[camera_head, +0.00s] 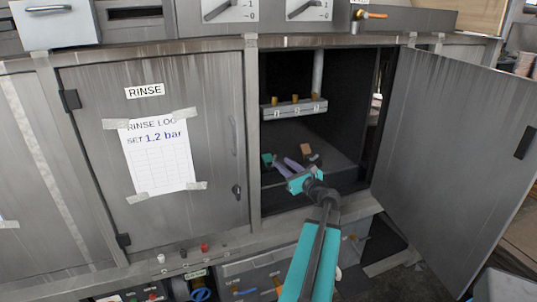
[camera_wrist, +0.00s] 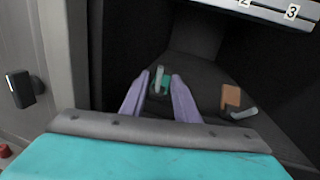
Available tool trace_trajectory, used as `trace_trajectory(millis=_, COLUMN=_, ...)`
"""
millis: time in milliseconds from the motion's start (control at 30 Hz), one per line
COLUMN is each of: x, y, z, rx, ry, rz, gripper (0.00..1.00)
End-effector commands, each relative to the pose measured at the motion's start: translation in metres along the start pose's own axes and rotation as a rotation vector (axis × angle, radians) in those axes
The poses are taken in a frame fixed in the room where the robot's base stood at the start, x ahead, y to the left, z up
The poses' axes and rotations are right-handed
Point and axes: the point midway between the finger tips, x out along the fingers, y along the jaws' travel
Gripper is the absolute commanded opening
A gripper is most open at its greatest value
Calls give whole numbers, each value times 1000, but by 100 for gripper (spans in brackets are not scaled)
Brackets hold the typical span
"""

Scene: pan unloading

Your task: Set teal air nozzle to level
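The teal air nozzle (camera_wrist: 168,80) lies deep in the open cabinet, with a pale grey lever-like piece at its left. In the wrist view that piece runs up and down the picture; I cannot tell its true tilt. The nozzle also shows in the head view (camera_head: 267,159), small, left of my fingers. My gripper (camera_wrist: 160,76) has two purple fingers, spread apart and empty. In the wrist view the nozzle appears between and beyond the fingertips; no contact is visible. In the head view my gripper (camera_head: 282,160) is inside the cabinet opening.
An orange-brown block (camera_wrist: 231,97) with a grey lever sits to the right. A numbered rail (camera_head: 294,110) with brass fittings hangs above. The cabinet door (camera_head: 455,140) stands open at right; the closed RINSE door (camera_head: 90,150) is at left. A dark post borders the opening.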

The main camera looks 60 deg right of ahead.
Motion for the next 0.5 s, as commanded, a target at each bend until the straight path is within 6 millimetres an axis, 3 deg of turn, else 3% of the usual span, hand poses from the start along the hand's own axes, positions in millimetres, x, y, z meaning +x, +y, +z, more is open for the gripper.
trace_trajectory(millis=500, x=62, y=-2, z=2, rx=0, ry=0, rz=0, gripper=28)
